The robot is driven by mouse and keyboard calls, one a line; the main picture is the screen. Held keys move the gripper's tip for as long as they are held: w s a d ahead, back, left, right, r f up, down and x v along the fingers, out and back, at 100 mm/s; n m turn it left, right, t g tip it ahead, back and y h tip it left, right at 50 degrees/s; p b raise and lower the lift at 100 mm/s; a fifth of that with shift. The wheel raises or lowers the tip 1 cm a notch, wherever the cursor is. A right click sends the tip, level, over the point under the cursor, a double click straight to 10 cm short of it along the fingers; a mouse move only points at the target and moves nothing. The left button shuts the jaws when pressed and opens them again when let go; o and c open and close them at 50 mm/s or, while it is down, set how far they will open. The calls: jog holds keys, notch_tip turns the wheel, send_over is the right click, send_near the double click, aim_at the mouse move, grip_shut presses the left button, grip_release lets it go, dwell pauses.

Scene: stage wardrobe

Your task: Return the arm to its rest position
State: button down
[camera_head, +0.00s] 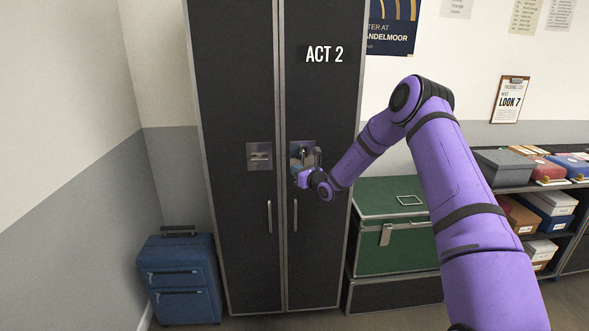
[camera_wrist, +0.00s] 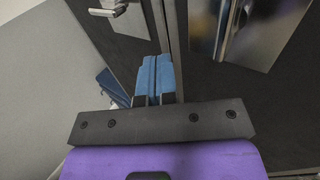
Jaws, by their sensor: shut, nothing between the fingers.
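My purple arm (camera_head: 440,180) reaches in from the right, bent at a high elbow, towards a tall dark wardrobe (camera_head: 235,90). My gripper (camera_head: 296,172) is in front of the right door, at the lower edge of its metal latch plate (camera_head: 303,148). In the wrist view its blue fingers (camera_wrist: 155,72) are together and hold nothing. The wrist view also shows a metal plate (camera_wrist: 250,30) to the right of the fingers and a lever handle (camera_wrist: 108,10) at upper left. I cannot tell whether the fingers touch the door.
A green trunk (camera_head: 395,242) on a black case stands right of the wardrobe, below my forearm. A shelf (camera_head: 515,190) with several boxes stands further right. A blue suitcase (camera_head: 180,275) stands at left. Both wardrobe doors look shut, with long vertical handles (camera_head: 269,216).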

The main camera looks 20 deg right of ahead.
jog(key=s+a, duration=0.2)
jog(key=s, duration=0.5)
jog(key=s+a+r+n+g+y, duration=0.3)
jog(key=s+a+r+n, duration=0.2)
jog(key=a+r+n, duration=0.15)
jog(key=s+a+r+n+g+y, duration=0.3)
jog(key=s+a+r+n+y, duration=0.15)
jog(key=r, duration=0.35)
jog(key=s+a+r+n+g+h, duration=0.1)
jog(key=s+a+r+n+g, duration=0.15)
jog(key=s+r+n, duration=0.35)
jog(key=s+a+r+n+g+h, duration=0.1)
jog(key=s+a+r+n+g, duration=0.2)
jog(key=s, duration=0.5)
jog(key=s+d+r+n+g+h, duration=0.25)
jog(key=s+n+h, duration=0.35)
jog(key=s, duration=1)
jog(key=s+d+r+n+t+h, duration=0.1)
jog(key=s+d+n+h, duration=0.4)
jog(key=s+d, duration=0.5)
jog(key=s+n+t, duration=0.1)
jog(key=s, duration=0.3)
jog(key=shift+d+h, duration=0.25)
jog(key=shift+h, duration=0.1)
